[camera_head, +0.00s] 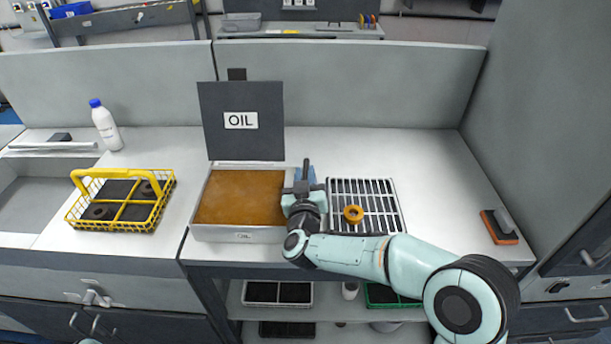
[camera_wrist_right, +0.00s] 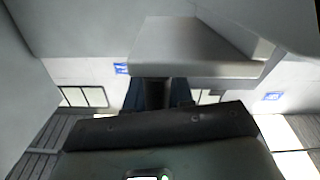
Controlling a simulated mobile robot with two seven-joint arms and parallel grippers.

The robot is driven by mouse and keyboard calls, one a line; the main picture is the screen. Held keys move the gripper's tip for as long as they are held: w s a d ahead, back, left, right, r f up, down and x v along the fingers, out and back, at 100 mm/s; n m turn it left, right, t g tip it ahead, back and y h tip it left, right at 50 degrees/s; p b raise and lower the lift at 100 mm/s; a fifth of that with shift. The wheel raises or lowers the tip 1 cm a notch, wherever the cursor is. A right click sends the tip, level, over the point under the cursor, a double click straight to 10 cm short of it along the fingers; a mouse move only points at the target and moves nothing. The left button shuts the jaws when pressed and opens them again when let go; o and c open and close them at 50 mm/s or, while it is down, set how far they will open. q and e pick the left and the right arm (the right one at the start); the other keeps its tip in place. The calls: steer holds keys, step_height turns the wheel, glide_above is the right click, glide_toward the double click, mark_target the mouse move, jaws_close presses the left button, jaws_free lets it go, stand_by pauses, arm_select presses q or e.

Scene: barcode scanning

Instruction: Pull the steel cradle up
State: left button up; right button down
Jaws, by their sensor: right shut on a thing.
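My right gripper (camera_head: 304,186) is at the right rim of the oil bath (camera_head: 215,234), between the bath and the slatted rack. It is shut on a dark upright bar (camera_head: 306,168), which looks like the handle of the steel cradle. The bar also shows between the fingers in the right wrist view (camera_wrist_right: 155,95). The rest of the cradle cannot be made out; my gripper and wrist cover that spot. The bath holds flat brown oil (camera_head: 240,196), and its dark lid (camera_head: 241,142) marked OIL stands open behind it. My left gripper is not in view.
A slatted rack (camera_head: 379,193) with an orange-yellow ring (camera_head: 353,214) is close right of my gripper. A blue item (camera_head: 310,172) is just behind it. A yellow wire basket (camera_head: 122,200) and white bottle (camera_head: 105,126) stand left. The counter is clear at right before a brush (camera_head: 499,227).

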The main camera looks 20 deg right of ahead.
steer(key=r+p, duration=0.2)
steer(key=r, duration=0.1)
steer(key=r+p, duration=0.2)
steer(key=r, duration=0.2)
steer(key=shift+w+d, duration=0.1)
steer(key=shift+d, duration=0.1)
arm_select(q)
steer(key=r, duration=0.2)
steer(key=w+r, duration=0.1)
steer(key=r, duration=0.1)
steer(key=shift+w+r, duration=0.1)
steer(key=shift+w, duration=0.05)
arm_select(e)
steer(key=shift+f, duration=0.1)
steer(key=c, duration=1.1)
jaws_free()
steer(key=shift+f, duration=0.15)
arm_select(q)
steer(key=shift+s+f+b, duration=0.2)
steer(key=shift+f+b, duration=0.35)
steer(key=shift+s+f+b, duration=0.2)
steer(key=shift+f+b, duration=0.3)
steer(key=shift+b, duration=0.05)
arm_select(e)
steer(key=v, duration=1.3)
steer(key=shift+s, duration=0.3)
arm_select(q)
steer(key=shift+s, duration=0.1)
